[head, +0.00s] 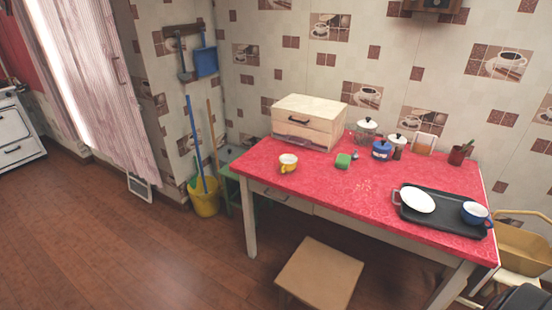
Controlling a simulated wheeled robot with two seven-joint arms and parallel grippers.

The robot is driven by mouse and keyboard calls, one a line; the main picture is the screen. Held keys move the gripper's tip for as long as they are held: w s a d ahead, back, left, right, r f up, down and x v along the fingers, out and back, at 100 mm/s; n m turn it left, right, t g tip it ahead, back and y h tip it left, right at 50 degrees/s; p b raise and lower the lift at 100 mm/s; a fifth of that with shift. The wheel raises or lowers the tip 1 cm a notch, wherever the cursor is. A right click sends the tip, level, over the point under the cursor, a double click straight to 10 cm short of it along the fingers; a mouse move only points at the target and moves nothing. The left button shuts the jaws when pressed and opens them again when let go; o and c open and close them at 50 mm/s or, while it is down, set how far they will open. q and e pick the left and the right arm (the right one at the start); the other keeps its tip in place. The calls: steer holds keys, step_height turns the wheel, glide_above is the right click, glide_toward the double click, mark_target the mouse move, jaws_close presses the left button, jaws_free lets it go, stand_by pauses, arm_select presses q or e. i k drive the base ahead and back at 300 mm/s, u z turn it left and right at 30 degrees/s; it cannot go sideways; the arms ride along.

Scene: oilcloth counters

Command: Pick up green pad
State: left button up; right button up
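The green pad (343,161) is a small green block lying on the red oilcloth table (310,178), near the middle of its back half. A small grey item (355,155) lies close to its right side; I cannot tell what it is. Neither of my grippers shows in the head view, and the table stands some way off in front of me.
A dark tray (440,222) holds a white dish and blue cup. A stool (320,272) stands at the front; floor (130,245) is clear at left.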

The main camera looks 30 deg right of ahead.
mark_target(343, 161)
steer(key=u, duration=0.3)
steer(key=i, duration=2.75)
steer(key=z, duration=2.15)
